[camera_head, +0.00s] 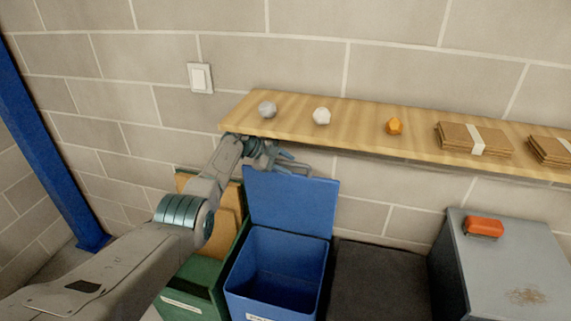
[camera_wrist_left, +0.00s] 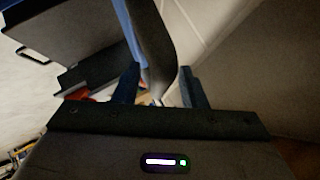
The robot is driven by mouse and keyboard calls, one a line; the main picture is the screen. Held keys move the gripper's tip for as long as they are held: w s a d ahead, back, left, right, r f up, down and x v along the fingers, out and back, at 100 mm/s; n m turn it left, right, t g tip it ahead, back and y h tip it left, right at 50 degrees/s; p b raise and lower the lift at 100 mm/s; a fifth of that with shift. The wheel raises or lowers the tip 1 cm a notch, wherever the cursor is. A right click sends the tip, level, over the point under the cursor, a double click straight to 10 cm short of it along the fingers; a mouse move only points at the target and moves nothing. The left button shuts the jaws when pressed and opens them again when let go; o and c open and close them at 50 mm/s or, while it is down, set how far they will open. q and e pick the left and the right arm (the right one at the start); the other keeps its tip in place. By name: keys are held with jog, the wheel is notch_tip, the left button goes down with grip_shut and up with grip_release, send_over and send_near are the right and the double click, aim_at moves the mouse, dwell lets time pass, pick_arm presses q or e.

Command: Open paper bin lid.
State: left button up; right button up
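A blue bin (camera_head: 233,277) stands against the wall, its inside visible. Its blue lid (camera_head: 300,205) stands up at the back, near vertical, below the shelf. The label on its front is too small to read, so I cannot tell if it names paper. My left gripper (camera_head: 296,165) is at the lid's top edge, just under the shelf. In the left wrist view its two fingers (camera_wrist_left: 159,88) are apart, with a dark and blue panel beyond them. I cannot tell whether they touch the lid. My right gripper is not in view.
A wooden shelf (camera_head: 362,142) runs above, holding crumpled balls and cardboard stacks. A green bin (camera_head: 183,285) with brown cardboard (camera_head: 228,212) stands left of the blue bin. A dark box (camera_head: 375,282) is right of it. A grey cabinet (camera_head: 510,262) bears an orange-red object (camera_head: 484,227).

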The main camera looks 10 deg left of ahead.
pick_arm(q)
jog(key=shift+s+a+r, duration=0.15)
jog(key=shift+a, duration=0.2)
jog(key=s+a+b, duration=0.4)
jog(key=s+a, duration=0.1)
jog(key=a, duration=0.6)
jog(key=shift+s+r+b, duration=0.25)
jog(key=shift+b, duration=0.15)
